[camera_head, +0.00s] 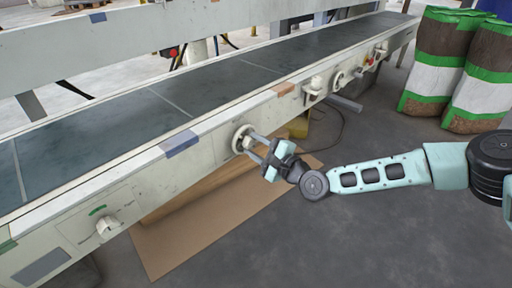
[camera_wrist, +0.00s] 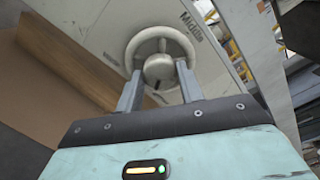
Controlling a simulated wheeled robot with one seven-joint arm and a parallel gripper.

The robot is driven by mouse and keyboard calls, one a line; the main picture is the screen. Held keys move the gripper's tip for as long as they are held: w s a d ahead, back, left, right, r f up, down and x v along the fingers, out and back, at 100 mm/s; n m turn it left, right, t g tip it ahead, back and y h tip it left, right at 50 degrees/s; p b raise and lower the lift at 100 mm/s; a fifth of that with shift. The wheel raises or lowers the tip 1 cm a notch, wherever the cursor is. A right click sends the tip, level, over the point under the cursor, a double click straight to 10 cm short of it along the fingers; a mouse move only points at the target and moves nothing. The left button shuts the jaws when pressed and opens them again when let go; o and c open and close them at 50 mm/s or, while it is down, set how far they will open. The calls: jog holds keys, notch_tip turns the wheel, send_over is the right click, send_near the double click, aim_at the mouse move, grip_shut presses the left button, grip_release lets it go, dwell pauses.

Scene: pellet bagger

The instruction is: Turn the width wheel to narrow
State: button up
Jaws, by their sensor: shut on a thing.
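The width wheel (camera_head: 239,139) is a pale round handwheel on the side panel of the conveyor. In the wrist view the wheel (camera_wrist: 160,42) shows its ring and a rounded central hub, with the word "Middle" printed beside it; the other lettering is too small to read surely. My gripper (camera_head: 251,147) reaches the wheel from the right. In the wrist view its two fingers (camera_wrist: 158,82) straddle the hub, shut on the wheel. The fingertips partly cover the lower ring, so the exact contact is hidden.
The conveyor's dark belt (camera_head: 165,98) runs above the panel. Further right along the panel are other white knobs (camera_head: 312,89). A dial panel (camera_head: 98,222) sits at the lower left. Brown sheet (camera_head: 200,225) lies beneath. Striped sacks (camera_head: 436,68) stand right; the grey floor in front is clear.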

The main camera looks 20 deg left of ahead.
jog(key=o, duration=1)
jog(key=shift+p+v, duration=3.35)
jog(key=shift+v, duration=5.35)
